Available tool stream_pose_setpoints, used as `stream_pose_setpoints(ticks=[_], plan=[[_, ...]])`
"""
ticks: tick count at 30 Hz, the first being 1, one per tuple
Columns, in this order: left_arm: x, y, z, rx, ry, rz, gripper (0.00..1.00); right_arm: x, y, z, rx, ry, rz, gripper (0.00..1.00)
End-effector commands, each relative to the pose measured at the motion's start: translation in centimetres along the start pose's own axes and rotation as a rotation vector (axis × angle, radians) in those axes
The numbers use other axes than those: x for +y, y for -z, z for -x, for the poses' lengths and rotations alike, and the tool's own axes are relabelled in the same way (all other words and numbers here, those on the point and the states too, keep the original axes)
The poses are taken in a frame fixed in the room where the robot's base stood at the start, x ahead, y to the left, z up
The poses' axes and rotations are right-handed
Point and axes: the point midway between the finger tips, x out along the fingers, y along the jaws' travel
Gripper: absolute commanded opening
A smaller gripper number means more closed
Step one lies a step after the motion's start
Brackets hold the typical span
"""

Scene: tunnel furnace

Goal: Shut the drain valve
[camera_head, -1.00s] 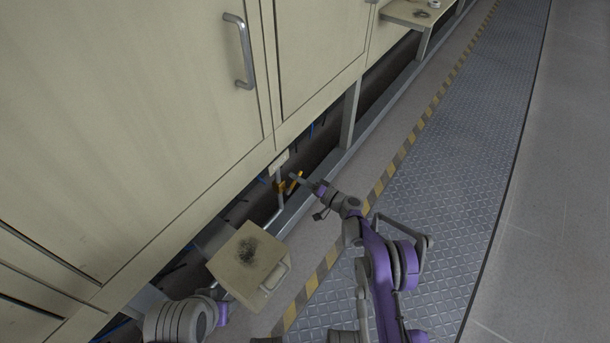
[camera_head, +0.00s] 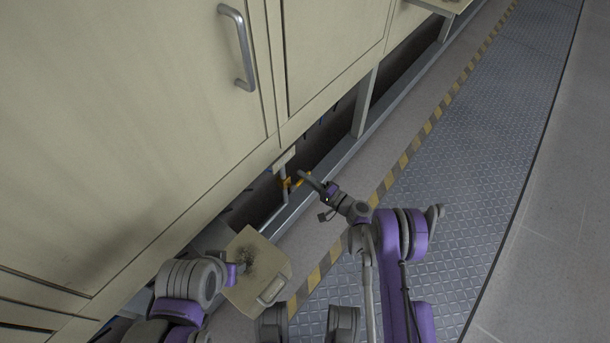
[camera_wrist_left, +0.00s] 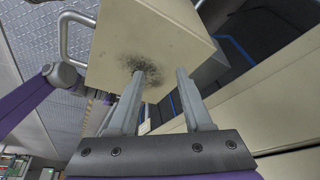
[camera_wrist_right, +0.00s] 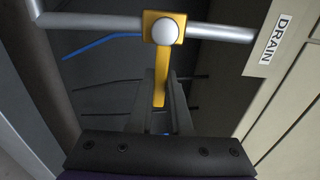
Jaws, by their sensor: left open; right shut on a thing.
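The drain valve (camera_wrist_right: 179,42) has a yellow body with a round pale knob on a silver pipe (camera_wrist_right: 225,34), below a white DRAIN label (camera_wrist_right: 283,38). Its yellow lever (camera_wrist_right: 160,88) stands crosswise to the pipe in the right wrist view. My right gripper (camera_wrist_right: 162,100) is shut on the lever, with a finger on each side. In the head view the valve (camera_head: 286,184) sits low under the cabinet, with my right gripper (camera_head: 306,178) at its right. My left gripper (camera_wrist_left: 160,75) is open and empty, in front of a beige box.
The beige box (camera_head: 247,292), with a sooty patch and a handle, juts out below the cabinet beside my left arm. A steel rail (camera_head: 335,163) runs along the floor beside the valve. The walkway (camera_head: 480,130) on the right is clear.

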Motion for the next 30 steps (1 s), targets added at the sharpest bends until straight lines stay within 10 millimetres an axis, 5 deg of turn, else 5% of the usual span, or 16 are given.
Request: stream_pose_setpoints(ticks=[8,9,14,23,30], plan=[[0.0,0.0,0.0,0.000,0.000,0.000,0.50,-0.1,0.2,-0.3,0.005,0.002,-0.006,0.00],[0.0,0.0,0.0,0.000,0.000,0.000,0.50,-0.1,0.2,-0.3,0.005,0.002,-0.006,0.22],[0.0,0.0,0.0,0.000,0.000,0.000,0.50,-0.1,0.1,-0.2,0.004,0.001,-0.004,0.47],[0.0,0.0,0.0,0.000,0.000,0.000,0.50,-0.1,0.1,0.0,0.002,0.001,-0.002,0.47],[0.0,0.1,0.7,0.001,0.000,0.000,0.50,-0.2,0.1,3.4,0.004,0.001,-0.002,0.47]])
